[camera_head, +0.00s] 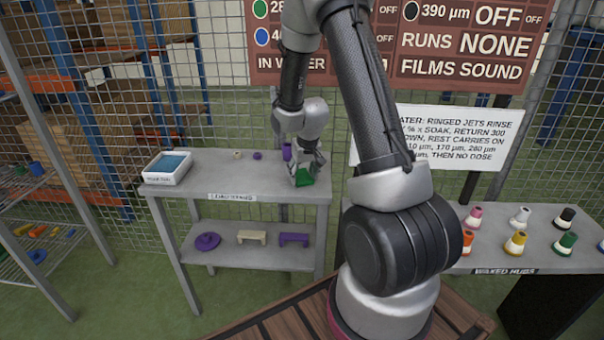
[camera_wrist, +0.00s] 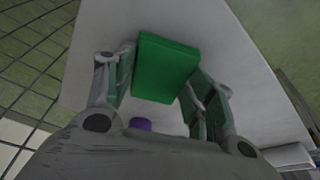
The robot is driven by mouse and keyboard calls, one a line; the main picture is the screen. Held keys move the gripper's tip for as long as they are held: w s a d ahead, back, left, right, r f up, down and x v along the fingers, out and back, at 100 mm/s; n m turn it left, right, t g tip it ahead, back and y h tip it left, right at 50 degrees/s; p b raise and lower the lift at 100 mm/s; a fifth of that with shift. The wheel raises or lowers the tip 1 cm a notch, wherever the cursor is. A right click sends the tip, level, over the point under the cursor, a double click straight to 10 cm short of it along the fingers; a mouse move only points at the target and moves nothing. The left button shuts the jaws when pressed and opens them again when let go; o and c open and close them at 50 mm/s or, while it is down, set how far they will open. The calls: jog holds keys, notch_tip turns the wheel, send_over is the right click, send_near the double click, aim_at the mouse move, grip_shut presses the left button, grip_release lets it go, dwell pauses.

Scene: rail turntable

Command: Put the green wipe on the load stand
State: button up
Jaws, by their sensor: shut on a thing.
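The green wipe (camera_head: 305,178) is a flat green block, held by my gripper (camera_head: 303,170) at the right end of the grey left table (camera_head: 240,187). In the wrist view the green wipe (camera_wrist: 167,68) sits between the two fingers of my gripper (camera_wrist: 163,82), which are shut on it. A pale surface lies beneath it; I cannot tell whether the wipe touches it. The label on the table's front edge is too small to read surely, so I cannot tell whether this is the load stand.
A white tray (camera_head: 149,175) with a blue inside stands at the table's left end. A small tan ring (camera_head: 237,155), a purple piece (camera_head: 257,156) and a purple cylinder (camera_head: 287,152) are at the back. The table's middle is clear. Several coloured cones stand on the right table (camera_head: 488,260).

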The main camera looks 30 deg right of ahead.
jog(key=o, duration=0.9)
jog(key=shift+f, duration=0.15)
jog(key=s+a+f+v, duration=0.1)
jog(key=s+v, duration=0.1)
jog(key=v, duration=1.9)
jog(key=s+a+r, duration=0.1)
jog(key=s+r, duration=0.2)
jog(key=s, duration=0.4)
jog(key=s+a+r+n, duration=0.1)
jog(key=s+a+r, duration=0.1)
jog(key=s, duration=0.5)
jog(key=s+a+r+n+t, duration=0.1)
jog(key=s+a+r, duration=0.1)
jog(key=s+r, duration=0.2)
jog(key=s, duration=0.3)
jog(key=shift+s+r+y, duration=0.3)
jog(key=shift+s+r, duration=0.05)
jog(key=shift+s, duration=0.05)
